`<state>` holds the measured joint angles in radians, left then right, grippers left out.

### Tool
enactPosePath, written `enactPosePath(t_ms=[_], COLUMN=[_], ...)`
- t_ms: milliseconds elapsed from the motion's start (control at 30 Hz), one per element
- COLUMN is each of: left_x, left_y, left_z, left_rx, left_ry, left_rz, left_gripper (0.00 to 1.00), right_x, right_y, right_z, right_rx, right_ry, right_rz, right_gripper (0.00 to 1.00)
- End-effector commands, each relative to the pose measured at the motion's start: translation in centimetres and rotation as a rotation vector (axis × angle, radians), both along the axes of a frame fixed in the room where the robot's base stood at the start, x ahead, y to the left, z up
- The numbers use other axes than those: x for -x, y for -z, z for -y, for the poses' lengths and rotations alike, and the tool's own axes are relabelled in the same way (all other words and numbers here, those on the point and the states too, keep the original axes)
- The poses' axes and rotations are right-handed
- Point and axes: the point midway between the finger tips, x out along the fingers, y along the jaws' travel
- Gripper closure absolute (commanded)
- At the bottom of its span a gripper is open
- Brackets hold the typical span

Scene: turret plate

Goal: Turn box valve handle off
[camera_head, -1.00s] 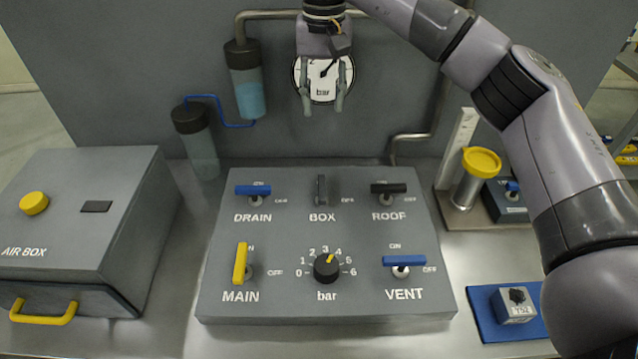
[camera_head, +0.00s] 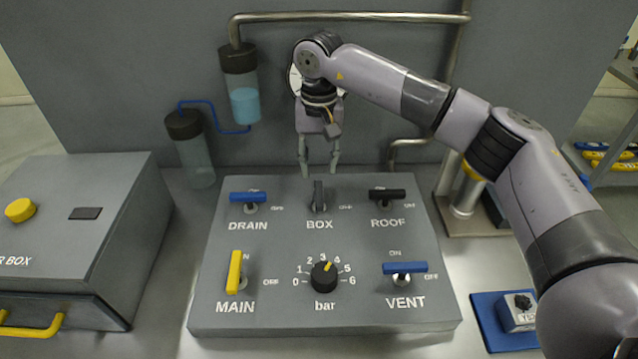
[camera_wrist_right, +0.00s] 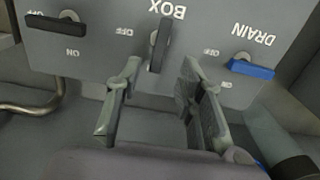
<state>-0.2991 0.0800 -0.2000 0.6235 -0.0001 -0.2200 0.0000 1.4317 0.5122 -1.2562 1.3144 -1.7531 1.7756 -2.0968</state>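The black BOX valve handle (camera_head: 319,195) stands upright, pointing away from me, in the middle of the panel's back row. It also shows in the right wrist view (camera_wrist_right: 159,45), beyond and between the fingertips. My right gripper (camera_head: 319,172) is open and empty, fingers pointing down, just behind and above the BOX handle. In the right wrist view its two fingers (camera_wrist_right: 157,88) are spread well apart, with no contact on the handle visible. My left gripper is not in view.
On the same panel (camera_head: 285,322) are the blue DRAIN handle (camera_head: 248,197), black ROOF handle (camera_head: 388,194), yellow MAIN handle (camera_head: 234,272), blue VENT handle (camera_head: 405,268) and black bar knob (camera_head: 323,275). The grey air box (camera_head: 110,200) stands left. A pipe (camera_head: 412,143) runs behind.

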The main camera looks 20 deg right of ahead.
Motion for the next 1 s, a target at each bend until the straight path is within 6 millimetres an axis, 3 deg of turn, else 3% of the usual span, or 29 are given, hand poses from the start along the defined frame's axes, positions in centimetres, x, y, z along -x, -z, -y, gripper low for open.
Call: enactPosePath(t_ms=[200,400,800,1000], left_x=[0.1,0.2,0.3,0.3], left_y=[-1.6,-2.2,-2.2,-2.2], left_z=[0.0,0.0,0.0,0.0], left_rx=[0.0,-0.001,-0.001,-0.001], left_ry=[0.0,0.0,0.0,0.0], left_rz=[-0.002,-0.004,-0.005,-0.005], left_gripper=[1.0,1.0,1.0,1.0], right_x=[0.1,0.0,0.0,0.0], right_y=[4.4,7.0,8.0,7.9], right_z=[0.0,0.0,0.0,0.0], right_rx=[0.001,0.001,0.001,0.001], right_ry=[0.0,0.001,0.0,0.0], right_rz=[-0.004,-0.001,0.0,0.0], right_gripper=[0.65,0.65,0.65,0.78])
